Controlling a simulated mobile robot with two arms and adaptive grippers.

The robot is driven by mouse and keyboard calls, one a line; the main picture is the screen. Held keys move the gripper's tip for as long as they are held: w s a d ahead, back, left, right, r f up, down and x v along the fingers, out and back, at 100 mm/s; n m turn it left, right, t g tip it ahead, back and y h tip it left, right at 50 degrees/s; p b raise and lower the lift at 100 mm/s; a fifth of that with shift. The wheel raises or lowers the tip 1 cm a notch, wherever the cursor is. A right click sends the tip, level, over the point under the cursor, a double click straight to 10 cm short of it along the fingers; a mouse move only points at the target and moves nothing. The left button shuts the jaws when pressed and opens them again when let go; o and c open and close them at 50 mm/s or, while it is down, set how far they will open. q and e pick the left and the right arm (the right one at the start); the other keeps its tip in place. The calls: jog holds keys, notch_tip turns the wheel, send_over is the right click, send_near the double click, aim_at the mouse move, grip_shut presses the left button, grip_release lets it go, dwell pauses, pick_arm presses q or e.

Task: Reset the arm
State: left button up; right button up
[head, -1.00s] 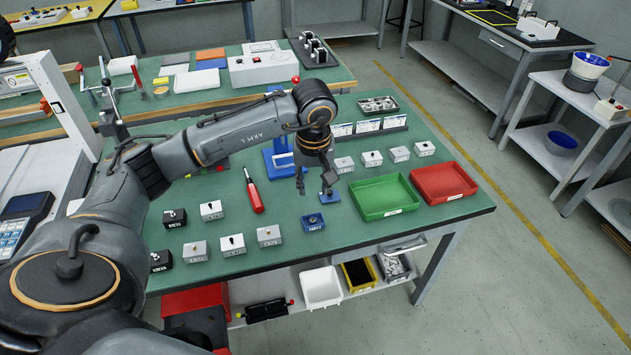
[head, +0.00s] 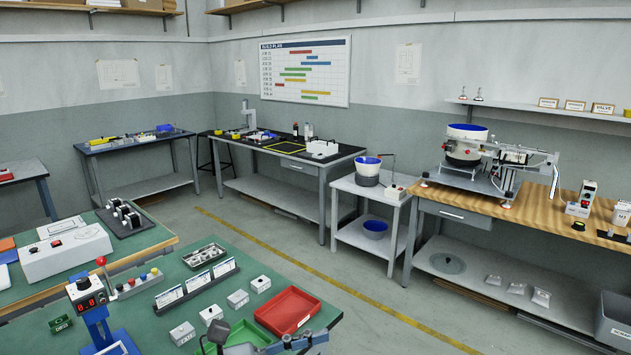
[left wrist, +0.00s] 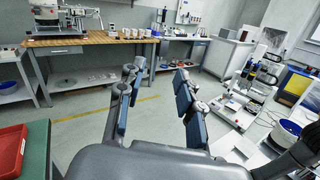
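My left gripper (head: 262,346) shows only partly at the bottom edge of the head view, in front of the red tray (head: 288,312) and the green tray (head: 238,338). In the left wrist view my left gripper (left wrist: 157,78) has its two fingers spread apart with nothing between them. It points level out over the floor, with the red tray (left wrist: 12,152) and the green table edge at the left. Most of my left arm is hidden below the head view. My right gripper is in neither view.
The green table (head: 160,325) holds several small white switch boxes, cards and a blue stand (head: 100,330) with a display. A wooden bench (head: 545,212) with a bowl feeder stands at the right. The floor (head: 360,300) between is clear.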

pick_arm(q)
jog(key=w+a+r+n+t+y, duration=0.1)
jog(key=w+a+n+t+y, duration=0.15)
jog(key=a+n+t, duration=0.4)
jog(key=w+a+r+n+t+y, duration=0.1)
jog(key=n+t+y, duration=0.2)
jog(key=n, duration=0.7)
jog(key=w+a+n+t+y, duration=0.25)
jog(key=n+t, duration=0.25)
jog(key=n, duration=0.4)
jog(key=s+a+f+n+g+y, duration=0.3)
jog(key=a+f+n+y, duration=0.3)
jog(key=f+n, duration=0.25)
jog(key=s+a+f+n+g+y, duration=0.3)
jog(key=a+f+n+g+y, duration=0.15)
jog(key=f+n, duration=0.4)
jog(key=s+f+n+g+h, duration=0.1)
jog(key=s+f+n+g, duration=0.4)
jog(key=s, duration=0.5)
jog(key=s+f+n+g, duration=0.3)
jog(key=s+f+g, duration=0.3)
jog(key=s, duration=0.5)
notch_tip(320, 180, down, 27)
jog(key=s+a+f, duration=0.3)
jog(key=s+f, duration=1.3)
jog(key=s, duration=0.1)
jog(key=shift+f+m+g, duration=0.25)
jog(key=shift+m+g, duration=0.1)
jog(key=shift+g, duration=0.05)
